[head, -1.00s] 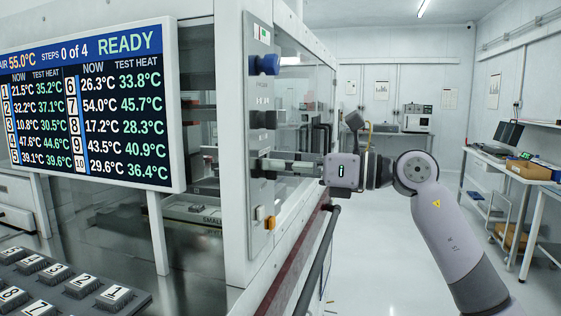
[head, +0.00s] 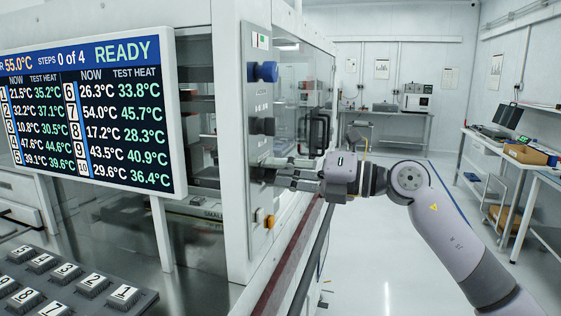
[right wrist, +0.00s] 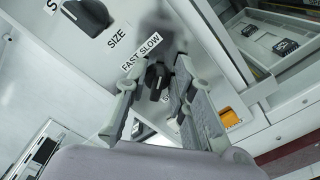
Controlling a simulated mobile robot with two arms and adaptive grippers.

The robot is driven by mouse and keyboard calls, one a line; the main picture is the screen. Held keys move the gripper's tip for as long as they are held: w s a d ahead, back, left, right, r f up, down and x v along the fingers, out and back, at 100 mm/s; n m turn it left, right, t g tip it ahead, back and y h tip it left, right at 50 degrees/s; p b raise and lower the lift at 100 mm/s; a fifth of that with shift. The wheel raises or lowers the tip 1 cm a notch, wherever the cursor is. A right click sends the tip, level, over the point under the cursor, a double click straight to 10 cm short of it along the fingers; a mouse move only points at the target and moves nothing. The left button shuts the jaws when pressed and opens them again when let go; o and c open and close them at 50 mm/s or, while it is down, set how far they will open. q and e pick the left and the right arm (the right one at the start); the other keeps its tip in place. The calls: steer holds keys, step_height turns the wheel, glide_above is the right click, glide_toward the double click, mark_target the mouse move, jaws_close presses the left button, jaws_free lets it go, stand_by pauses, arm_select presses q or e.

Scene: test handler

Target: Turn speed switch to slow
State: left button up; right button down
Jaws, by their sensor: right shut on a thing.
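The speed switch is a black knob (right wrist: 157,78) below a "FAST SLOW" label (right wrist: 142,50) on the pale control panel (head: 259,150). My right gripper (head: 268,171) reaches in from the right at the panel's lower half. In the right wrist view its two grey fingers (right wrist: 157,73) stand on either side of the switch and are shut on it. In the head view the fingers largely hide the switch. My left gripper is not in view.
An orange button (head: 269,222) sits below my gripper. A display (head: 90,105) reading READY and numbered keys (head: 85,285) are at left. Glass doors (head: 303,105) stand right of the panel.

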steer(key=shift+d+r+m, duration=0.1)
steer(key=shift+m, duration=0.4)
steer(key=shift+w, duration=0.1)
steer(key=c, duration=1.7)
jaws_free()
steer(key=shift+d, duration=0.1)
steer(key=v, duration=1.1)
steer(key=shift+d, duration=0.35)
